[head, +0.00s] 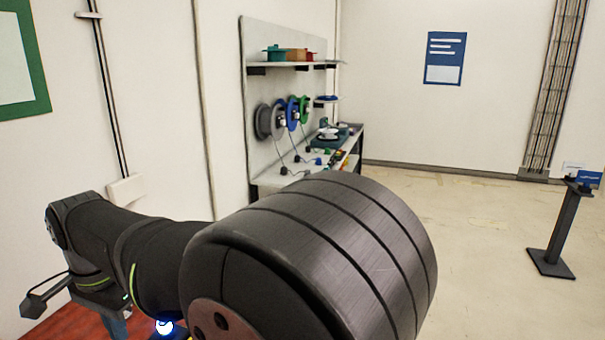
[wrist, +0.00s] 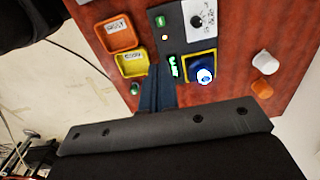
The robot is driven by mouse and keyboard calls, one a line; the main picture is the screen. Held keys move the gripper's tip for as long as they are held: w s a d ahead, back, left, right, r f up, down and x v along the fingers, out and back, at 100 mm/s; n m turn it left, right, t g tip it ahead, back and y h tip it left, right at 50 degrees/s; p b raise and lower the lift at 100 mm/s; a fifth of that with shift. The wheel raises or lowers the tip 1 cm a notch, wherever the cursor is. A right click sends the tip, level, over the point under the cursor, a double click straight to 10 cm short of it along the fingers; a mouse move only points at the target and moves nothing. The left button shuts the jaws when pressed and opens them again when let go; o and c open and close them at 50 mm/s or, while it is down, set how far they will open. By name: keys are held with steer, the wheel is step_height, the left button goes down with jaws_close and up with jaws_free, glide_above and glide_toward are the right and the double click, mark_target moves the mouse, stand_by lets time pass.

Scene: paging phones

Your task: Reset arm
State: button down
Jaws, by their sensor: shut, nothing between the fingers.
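My gripper (wrist: 157,72) shows in the wrist view, its two dark blue fingers together with nothing between them. It is above a reddish-brown tabletop (wrist: 228,85), with its tips beside the yellow-rimmed tray and a dark panel. I cannot tell the height of the tips over the surface.
The tabletop holds an orange tray (wrist: 120,35), a yellow-rimmed tray (wrist: 132,64), a dark panel with a dial (wrist: 200,18), a blue button with a lit top (wrist: 205,76), a white peg (wrist: 265,63) and an orange peg (wrist: 262,89). A shelved workbench (head: 268,185) and a dark stand (head: 556,235) are farther off.

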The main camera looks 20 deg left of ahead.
steer(key=shift+w+a+r+n, duration=0.1)
steer(key=shift+a+r+n, duration=0.1)
steer(key=shift+a+n, duration=0.3)
steer(key=shift+d, duration=0.15)
steer(key=c, duration=1.8)
jaws_free()
steer(key=shift+w, duration=0.15)
steer(key=shift+c, duration=0.2)
steer(key=o, duration=1.8)
steer(key=shift+m, duration=0.5)
steer(key=w, duration=1.3)
steer(key=shift+w+f, duration=0.15)
steer(key=shift+w, duration=0.2)
steer(key=shift+o, duration=0.2)
step_height(320, 180, down, 10)
steer(key=shift+w, duration=0.15)
